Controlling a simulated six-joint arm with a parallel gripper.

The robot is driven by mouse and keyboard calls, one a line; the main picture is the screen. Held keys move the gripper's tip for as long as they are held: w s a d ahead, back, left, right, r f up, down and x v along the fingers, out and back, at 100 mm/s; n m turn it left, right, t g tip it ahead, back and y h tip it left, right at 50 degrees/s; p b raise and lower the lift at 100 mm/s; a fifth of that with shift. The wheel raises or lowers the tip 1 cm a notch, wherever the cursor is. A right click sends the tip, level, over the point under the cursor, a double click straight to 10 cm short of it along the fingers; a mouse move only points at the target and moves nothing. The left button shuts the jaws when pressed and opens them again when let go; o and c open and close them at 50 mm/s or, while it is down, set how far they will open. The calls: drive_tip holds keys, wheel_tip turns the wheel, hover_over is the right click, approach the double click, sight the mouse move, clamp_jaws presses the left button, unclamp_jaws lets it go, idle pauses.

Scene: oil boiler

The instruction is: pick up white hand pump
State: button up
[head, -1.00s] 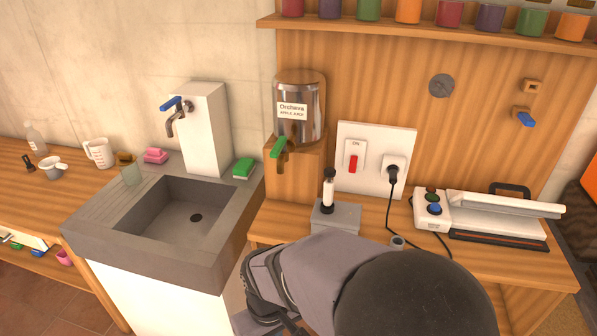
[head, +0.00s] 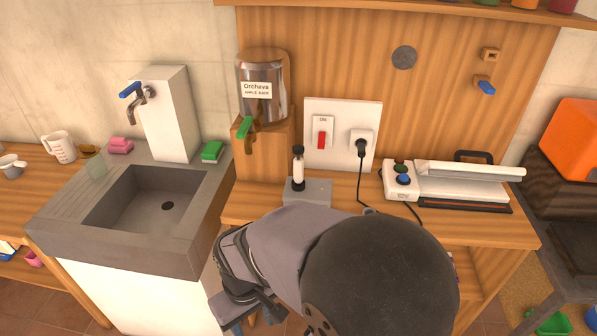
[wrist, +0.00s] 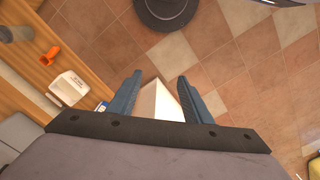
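A small upright white cylinder with a black top (head: 298,170), which looks like the white hand pump, stands on a grey block (head: 318,191) on the wooden counter, left of centre in the head view. My gripper (wrist: 158,88) is open in the wrist view, its two blue-grey fingers apart with nothing held between them. A white surface shows beyond the fingers, over the tiled floor; I cannot tell what it belongs to. In the head view my gripper is low, in front of the counter and below the pump, partly hidden by my arm. The pump is not seen in the wrist view.
The grey sink (head: 140,210) is at the left. A plug with a black cord (head: 361,150) and a white sealer (head: 465,185) are to the right. Open tiled floor (wrist: 235,60) lies below.

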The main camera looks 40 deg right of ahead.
sight(299, 173)
drive_tip(key=w+d+m+t+h+b, duration=0.1)
drive_tip(key=w+d+t+b, duration=0.3)
drive_tip(key=w, duration=0.7)
drive_tip(key=w+d+m+t+h+b, duration=0.15)
drive_tip(key=w+d+t, duration=0.35)
drive_tip(key=w, duration=0.6)
drive_tip(key=d+r+m+t+h+b, duration=0.1)
drive_tip(key=d+r+m+h, duration=0.1)
drive_tip(key=d, duration=0.5)
drive_tip(key=w+d+r+m+t+h+b, duration=0.1)
drive_tip(key=d+r+m+h+b, duration=0.1)
drive_tip(key=d+h, duration=0.3)
drive_tip(key=w+d+r+m+t+h+b, duration=0.1)
drive_tip(key=d+r+m+h+b, duration=0.1)
drive_tip(key=d, duration=0.7)
drive_tip(key=shift+r+t+h, duration=0.4)
drive_tip(key=shift+r+h, duration=0.25)
drive_tip(key=shift+r, duration=0.3)
drive_tip(key=shift+m, duration=0.25)
drive_tip(key=shift+p+x, duration=1.35)
drive_tip(key=shift+x, duration=2.35)
drive_tip(key=shift+w+a+f, duration=0.15)
drive_tip(key=shift+w, duration=0.05)
